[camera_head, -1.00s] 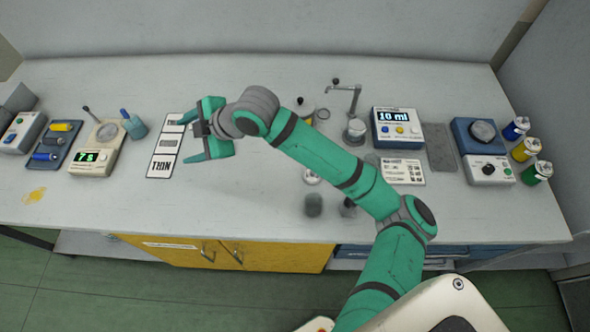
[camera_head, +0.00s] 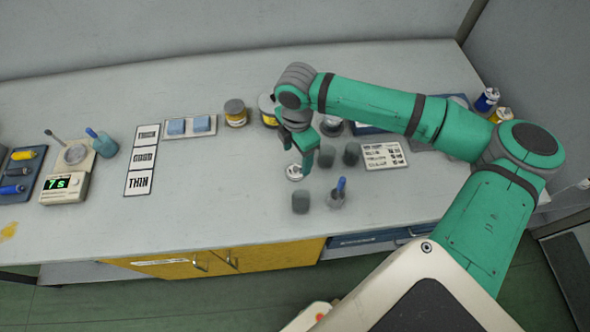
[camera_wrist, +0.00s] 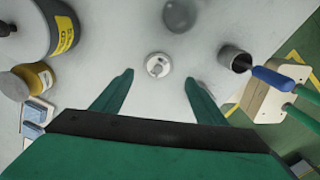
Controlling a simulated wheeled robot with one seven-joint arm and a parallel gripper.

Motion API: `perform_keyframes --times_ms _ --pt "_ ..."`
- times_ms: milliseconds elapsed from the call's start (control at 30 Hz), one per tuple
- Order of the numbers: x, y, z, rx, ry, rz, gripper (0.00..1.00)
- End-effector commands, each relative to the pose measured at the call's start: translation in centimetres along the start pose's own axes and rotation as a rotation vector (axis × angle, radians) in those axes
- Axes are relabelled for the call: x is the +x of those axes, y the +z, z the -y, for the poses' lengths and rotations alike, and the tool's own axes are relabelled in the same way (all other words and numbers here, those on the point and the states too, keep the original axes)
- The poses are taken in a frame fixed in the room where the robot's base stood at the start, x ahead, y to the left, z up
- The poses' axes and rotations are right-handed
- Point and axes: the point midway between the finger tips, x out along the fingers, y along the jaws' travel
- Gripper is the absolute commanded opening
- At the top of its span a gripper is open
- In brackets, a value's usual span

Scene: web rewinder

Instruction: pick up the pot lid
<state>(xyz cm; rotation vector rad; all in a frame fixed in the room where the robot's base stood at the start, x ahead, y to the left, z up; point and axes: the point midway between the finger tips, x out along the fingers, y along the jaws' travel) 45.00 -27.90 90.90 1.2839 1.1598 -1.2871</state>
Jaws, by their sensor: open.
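The pot lid, a small pale round disc with a knob in its middle, lies flat on the bench. It shows in the head view (camera_head: 294,172) and in the wrist view (camera_wrist: 158,65). My gripper (camera_head: 297,157) points down over the bench close to the lid. In the wrist view my gripper (camera_wrist: 159,79) has its fingers spread and empty, with the lid just beyond the fingertips and roughly centred between them. The lid looks clear of both fingers. The remaining height above it is hard to judge.
A grey cup with a blue-handled tool (camera_head: 337,198) stands near the lid, with grey cylinders (camera_head: 300,203) around. A yellow-banded jar (camera_head: 236,113) and a larger yellow-labelled pot (camera_head: 267,110) stand behind. A printed card (camera_head: 384,156) lies right. Bench left of the lid is clear.

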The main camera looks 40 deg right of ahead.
Motion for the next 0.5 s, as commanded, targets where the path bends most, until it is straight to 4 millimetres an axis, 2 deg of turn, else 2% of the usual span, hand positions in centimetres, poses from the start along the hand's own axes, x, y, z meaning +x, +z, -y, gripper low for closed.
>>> perform_keyframes --times_ms 100,333,500 --pt "1.4 0.0 0.0 0.0 0.0 0.0 0.66" --pt "2.9 -0.1 -0.1 -0.001 0.001 0.0 0.66" --pt "5.3 0.0 -0.3 -0.001 0.0 0.0 0.66"
